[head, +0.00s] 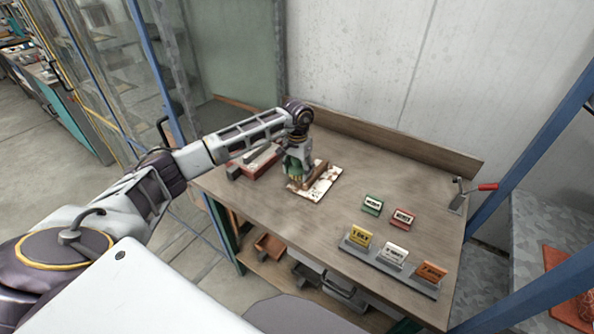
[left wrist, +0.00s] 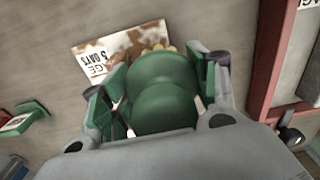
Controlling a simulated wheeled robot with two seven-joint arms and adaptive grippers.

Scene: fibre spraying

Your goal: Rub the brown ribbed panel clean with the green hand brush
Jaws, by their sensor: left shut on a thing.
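My left gripper (head: 297,167) is shut on the green hand brush (left wrist: 165,90). The brush's rounded green body fills the space between the fingers in the left wrist view, and tan tips show beyond it. In the head view the brush is low over a white board with brown stains (head: 325,186), at or just above it. A brown raised piece (head: 317,174) stands on this board beside the brush; it may be the ribbed panel, but ribs are too small to tell. The stained board, with printed letters, also shows in the left wrist view (left wrist: 90,60). My right gripper is not in view.
A red-edged tray (head: 262,163) lies left of the board on the wooden table (head: 400,160). Green (head: 372,205) and red (head: 403,218) label blocks stand to the right. A grey rack (head: 388,262) with several signs is at the front. A red-handled clamp (head: 480,188) sits at the right edge.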

